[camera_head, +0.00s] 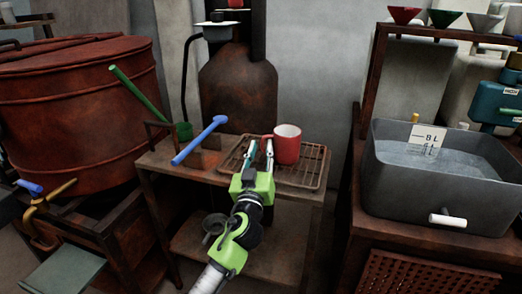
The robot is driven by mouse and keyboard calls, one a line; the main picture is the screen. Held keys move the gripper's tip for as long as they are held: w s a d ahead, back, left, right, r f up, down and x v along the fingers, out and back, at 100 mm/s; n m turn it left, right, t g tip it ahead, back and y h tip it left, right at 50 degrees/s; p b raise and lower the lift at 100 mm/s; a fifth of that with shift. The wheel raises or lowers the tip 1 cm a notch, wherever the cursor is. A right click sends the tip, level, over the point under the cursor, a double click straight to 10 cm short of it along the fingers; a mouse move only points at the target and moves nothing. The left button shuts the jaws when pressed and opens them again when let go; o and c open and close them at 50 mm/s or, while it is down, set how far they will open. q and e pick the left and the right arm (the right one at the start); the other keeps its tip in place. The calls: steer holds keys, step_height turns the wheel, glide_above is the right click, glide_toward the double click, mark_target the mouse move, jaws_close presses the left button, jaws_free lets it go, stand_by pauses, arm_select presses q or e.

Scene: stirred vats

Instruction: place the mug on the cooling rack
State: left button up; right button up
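The red mug (287,149), with a pale inside, is upright over the middle of the wire cooling rack (315,166). It appears to rest on the rack, though its base contact is hard to make out. Its handle points left toward my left gripper (260,147). The two fingers of that gripper are spread apart, with their tips close to the handle, one on either side. Whether they touch the handle is unclear. The gripper body covers the rack's front left part. My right gripper is not in view.
A large rusty vat (85,120) stands left. A grey water basin (400,190) stands right. The rack's right end is clear.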

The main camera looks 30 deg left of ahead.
arm_select(q)
steer(key=shift+r, duration=0.1)
steer(key=shift+s+d+f, duration=0.2)
steer(key=shift+s, duration=0.15)
steer(key=v, duration=0.4)
steer(key=b+v, duration=0.1)
steer(key=v, duration=0.6)
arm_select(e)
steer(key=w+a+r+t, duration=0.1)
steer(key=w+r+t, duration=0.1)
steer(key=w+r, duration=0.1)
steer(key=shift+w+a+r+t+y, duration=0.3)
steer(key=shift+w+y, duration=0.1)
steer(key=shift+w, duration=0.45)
arm_select(q)
steer(key=shift+s+r, duration=0.1)
steer(key=shift+s, duration=0.05)
